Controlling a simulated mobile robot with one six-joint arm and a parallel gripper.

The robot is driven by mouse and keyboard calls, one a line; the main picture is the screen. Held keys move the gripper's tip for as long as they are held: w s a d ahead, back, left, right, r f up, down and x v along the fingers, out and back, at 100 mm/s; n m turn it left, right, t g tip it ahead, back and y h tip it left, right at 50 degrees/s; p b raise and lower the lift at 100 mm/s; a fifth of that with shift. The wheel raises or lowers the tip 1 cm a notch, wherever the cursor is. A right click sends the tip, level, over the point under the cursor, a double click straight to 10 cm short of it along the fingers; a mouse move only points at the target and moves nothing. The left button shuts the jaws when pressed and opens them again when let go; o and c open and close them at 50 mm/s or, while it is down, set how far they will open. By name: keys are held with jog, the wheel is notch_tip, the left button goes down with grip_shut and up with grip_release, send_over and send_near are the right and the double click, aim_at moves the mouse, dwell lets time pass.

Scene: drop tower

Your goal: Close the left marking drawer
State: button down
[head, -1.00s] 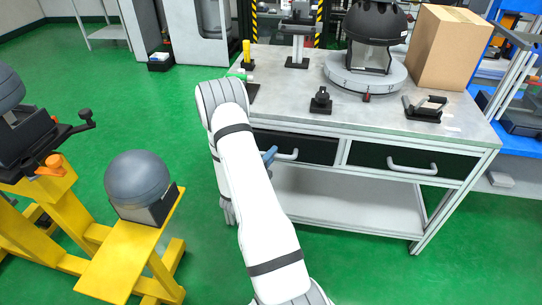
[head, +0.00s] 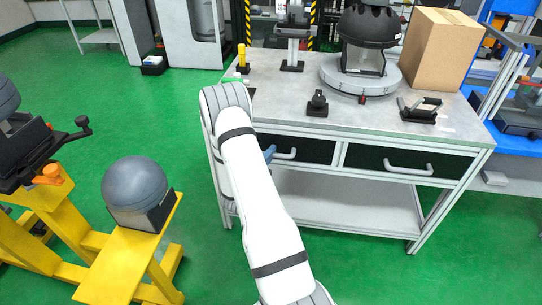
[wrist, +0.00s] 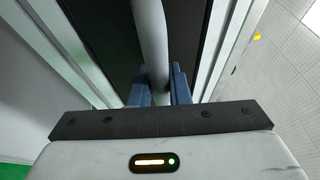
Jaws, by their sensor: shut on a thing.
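The left marking drawer (head: 312,151) is a dark front with a pale bar handle (head: 287,155), under the left part of the metal workbench top. Its front looks about flush with the bench frame, but my arm hides its left part, so a small gap cannot be ruled out. My gripper (head: 269,154) is at the handle, mostly hidden behind my arm in the head view. In the wrist view, its blue fingers (wrist: 158,88) are shut around the handle bar (wrist: 150,45), with the dark drawer front (wrist: 103,40) behind.
The right drawer (head: 375,161) has a similar handle and looks shut. The bench top (head: 290,92) bears a black-domed device (head: 369,27), a cardboard box (head: 443,50) and small fixtures. A yellow stand (head: 118,258) with a grey dome (head: 135,190) is at the left. Green floor lies between.

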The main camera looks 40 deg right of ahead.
jog(key=c, duration=1.4)
grip_release()
jog(key=shift+w+d, duration=0.1)
jog(key=shift+o, duration=0.2)
jog(key=shift+a, duration=0.25)
jog(key=p+v, duration=0.1)
jog(key=v, duration=0.6)
jog(key=shift+a, duration=0.1)
